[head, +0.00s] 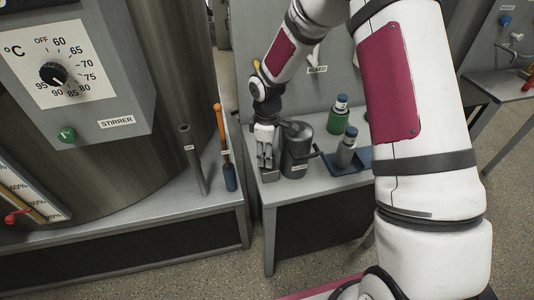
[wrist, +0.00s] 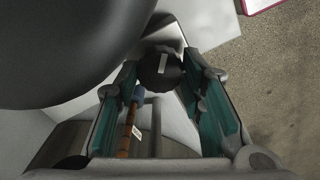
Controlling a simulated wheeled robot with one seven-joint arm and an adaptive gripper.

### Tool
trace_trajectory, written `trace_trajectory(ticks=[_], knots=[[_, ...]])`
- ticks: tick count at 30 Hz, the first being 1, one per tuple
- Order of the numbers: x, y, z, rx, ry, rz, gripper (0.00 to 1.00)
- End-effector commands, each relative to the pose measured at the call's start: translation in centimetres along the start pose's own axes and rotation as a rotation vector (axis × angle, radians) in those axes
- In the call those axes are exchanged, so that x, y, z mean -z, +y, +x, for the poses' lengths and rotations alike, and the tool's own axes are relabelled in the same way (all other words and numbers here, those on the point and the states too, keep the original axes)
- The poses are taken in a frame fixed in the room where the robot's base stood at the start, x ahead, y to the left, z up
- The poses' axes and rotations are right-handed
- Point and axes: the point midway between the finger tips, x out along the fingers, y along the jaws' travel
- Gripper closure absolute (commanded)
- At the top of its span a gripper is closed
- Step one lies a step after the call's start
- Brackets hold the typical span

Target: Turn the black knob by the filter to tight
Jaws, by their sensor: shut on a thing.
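The black knob (wrist: 152,72) shows in the wrist view, a round dark cap with a pale pointer mark running nearly straight up the picture. My gripper (wrist: 166,78) has its teal-padded fingers on either side of the knob and is shut on it. In the head view my gripper (head: 266,158) points down just left of the filter (head: 299,152), a dark grey canister with a label. The knob cannot be made out there, behind the fingers. The filter's dark body also fills the upper left of the wrist view (wrist: 65,45).
The filter stands on a grey table (head: 310,192). A green-labelled bottle (head: 338,118) and a blue tray (head: 352,160) with a grey bottle are right of it. Left, an orange-handled tool (head: 224,140) and a grey rod (head: 193,160) stand by the large steel tank (head: 170,60).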

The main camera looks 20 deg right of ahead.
Motion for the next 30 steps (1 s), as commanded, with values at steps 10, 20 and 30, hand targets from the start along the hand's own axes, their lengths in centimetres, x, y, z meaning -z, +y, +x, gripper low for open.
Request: trace_trajectory(ticks=[10, 20, 30], knots=[[0.0, 0.0, 0.0, 0.0, 0.0, -0.001, 0.44], [0.0, 0.1, -1.1, -0.002, 0.001, -0.002, 0.44], [0.0, 0.1, -7.6, -0.005, 0.001, 0.0, 0.44]])
